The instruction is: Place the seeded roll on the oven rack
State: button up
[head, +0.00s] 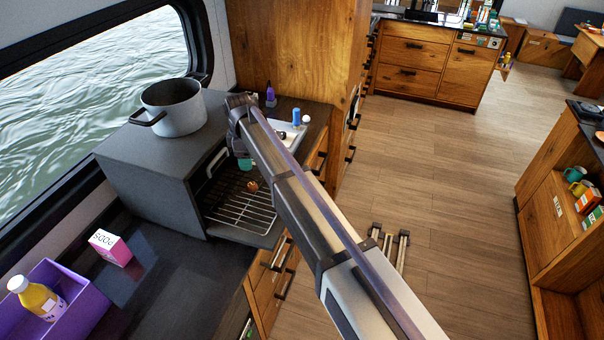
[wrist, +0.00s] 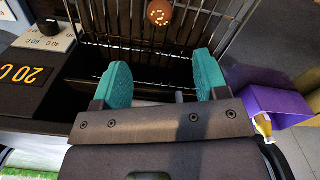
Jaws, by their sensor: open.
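The seeded roll (wrist: 159,12), small, round and brown with pale seeds, shows at the top edge of the wrist view against the wires of the oven rack (wrist: 115,20). In the head view the roll (head: 252,187) appears to rest on the rack (head: 240,214), towards its back right, partly beside my arm. My gripper (wrist: 163,75) has teal finger pads spread apart with nothing between them. It is at the oven, apart from the roll. In the head view my arm hides most of the gripper (head: 244,163).
The dark oven (head: 150,180) is open at the front, with a grey pot (head: 172,107) on top. A purple bin (head: 75,310) with a yellow bottle (head: 38,300) and a pink box (head: 110,247) stand on the counter at left. Small bottles stand behind my arm.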

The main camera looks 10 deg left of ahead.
jog(key=s+d+m, duration=0.3)
jog(key=d, duration=0.6)
jog(key=s+d+m, duration=0.3)
jog(key=d, duration=0.6)
jog(key=s+d+m, duration=0.6)
jog(key=s+d, duration=0.3)
jog(key=d, duration=0.2)
jog(key=s+d+m, duration=0.7)
jog(key=s+d, duration=0.2)
jog(key=d, duration=0.3)
jog(key=shift+s+d+m, duration=0.15)
jog(key=shift+s+m, duration=0.1)
jog(key=shift+m, duration=0.05)
notch_tip(320, 180, down, 16)
jog(key=b, duration=1.5)
jog(key=shift+r+b, duration=0.15)
jog(key=shift+b, duration=0.2)
